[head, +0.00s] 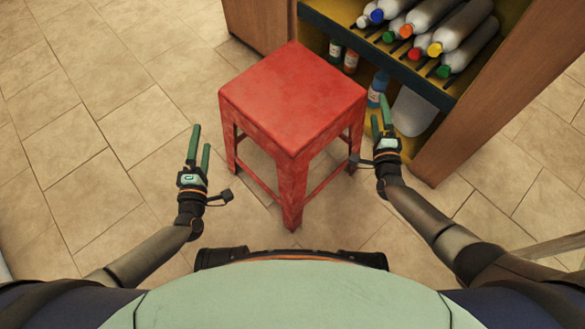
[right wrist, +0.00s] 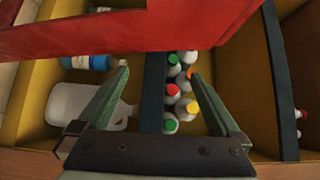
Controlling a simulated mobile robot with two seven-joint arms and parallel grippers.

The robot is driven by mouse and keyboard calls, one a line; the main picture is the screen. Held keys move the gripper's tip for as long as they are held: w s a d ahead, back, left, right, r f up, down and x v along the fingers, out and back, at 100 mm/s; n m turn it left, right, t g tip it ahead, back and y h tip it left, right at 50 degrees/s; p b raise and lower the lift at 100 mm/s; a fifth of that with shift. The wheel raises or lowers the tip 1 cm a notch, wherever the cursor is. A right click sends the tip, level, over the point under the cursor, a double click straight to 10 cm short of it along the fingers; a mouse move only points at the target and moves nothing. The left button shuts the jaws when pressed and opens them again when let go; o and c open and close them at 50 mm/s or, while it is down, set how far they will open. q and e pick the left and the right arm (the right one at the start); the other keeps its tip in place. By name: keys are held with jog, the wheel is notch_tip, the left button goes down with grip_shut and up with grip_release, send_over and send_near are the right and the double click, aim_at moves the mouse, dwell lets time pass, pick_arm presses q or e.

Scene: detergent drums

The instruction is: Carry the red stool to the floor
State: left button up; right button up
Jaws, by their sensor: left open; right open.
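The red stool (head: 292,97) stands upright on the tiled floor (head: 120,190) in the middle of the head view, in front of my base. Its square seat and several legs show. My left gripper (head: 198,148) is open and empty, to the left of the stool and apart from it. My right gripper (head: 381,126) is open and empty, close to the stool's right side; I cannot tell whether it touches. In the right wrist view the stool's red edge (right wrist: 130,32) crosses the top, beyond the open fingers of my right gripper (right wrist: 158,90).
A wooden cabinet (head: 450,140) with a dark shelf (head: 352,50) stands behind and right of the stool. Several bottles (head: 420,22) lie on the shelf. Small bottles and a white jug (head: 413,110) stand below. The floor to the left is clear.

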jog(key=s, duration=0.9)
jog(key=shift+s, duration=0.25)
